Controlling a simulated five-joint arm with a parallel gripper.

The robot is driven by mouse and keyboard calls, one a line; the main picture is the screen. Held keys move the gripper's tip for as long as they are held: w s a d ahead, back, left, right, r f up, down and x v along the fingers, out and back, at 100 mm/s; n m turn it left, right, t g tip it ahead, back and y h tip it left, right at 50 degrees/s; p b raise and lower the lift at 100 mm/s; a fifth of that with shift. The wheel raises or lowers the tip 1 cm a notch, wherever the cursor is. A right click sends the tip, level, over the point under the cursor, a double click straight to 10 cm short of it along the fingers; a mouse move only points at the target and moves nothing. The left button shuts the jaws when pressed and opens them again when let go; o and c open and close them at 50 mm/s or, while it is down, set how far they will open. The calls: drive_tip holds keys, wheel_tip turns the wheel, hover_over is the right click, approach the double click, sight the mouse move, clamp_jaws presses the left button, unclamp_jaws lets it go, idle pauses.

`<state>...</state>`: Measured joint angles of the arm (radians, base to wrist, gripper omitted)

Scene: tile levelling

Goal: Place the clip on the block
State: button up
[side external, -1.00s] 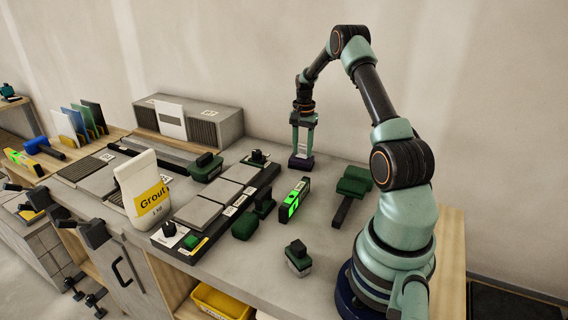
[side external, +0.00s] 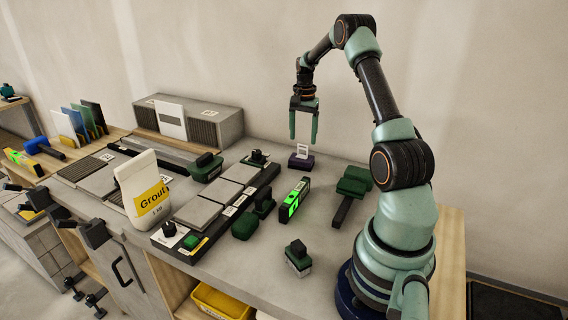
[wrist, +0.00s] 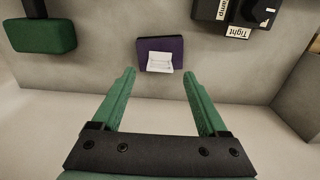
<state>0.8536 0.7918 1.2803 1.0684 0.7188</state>
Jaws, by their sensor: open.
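The white clip (side external: 302,150) stands on the dark purple block (side external: 301,163) at the back of the bench. My gripper (side external: 304,138) is open and empty above them, its green fingers pointing down and apart. In the wrist view, the white clip (wrist: 160,62) rests on the purple block (wrist: 156,44), ahead of the fingertips and between their lines. My gripper (wrist: 158,78) shows wide open there, with nothing between its fingers. The clip's exact seating on the block is too small to tell.
A green-lit level (side external: 293,200) and a green-handled tool (side external: 352,188) lie near the block. The panel with grey tiles (side external: 197,212) is to the left, with a grout bag (side external: 144,190) beside it. Bare bench surrounds the block.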

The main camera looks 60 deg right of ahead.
wheel_tip(320, 180, up, 7)
drive_tip(key=w+a+r+n+t, duration=0.1)
drive_tip(key=w+a+r+n, duration=0.15)
drive_tip(key=a, duration=0.35)
drive_tip(key=w+a+r+n, duration=0.1)
drive_tip(key=a+r+n, duration=0.1)
drive_tip(key=a+r, duration=0.25)
drive_tip(key=a+r+n+t+h, duration=0.1)
drive_tip(key=a+r+n, duration=0.1)
drive_tip(key=a, duration=0.4)
drive_tip(key=a+r+n+t, duration=0.1)
drive_tip(key=a+r+n, duration=0.15)
drive_tip(key=a, duration=0.35)
drive_tip(key=s+a+f+n+t, duration=0.1)
drive_tip(key=s+a+n, duration=0.3)
drive_tip(key=a, duration=0.4)
drive_tip(key=s+a+f+n+t+y, duration=0.1)
drive_tip(key=s+a+n, duration=0.4)
drive_tip(key=a, duration=0.3)
drive_tip(key=shift+a+f+t, duration=0.3)
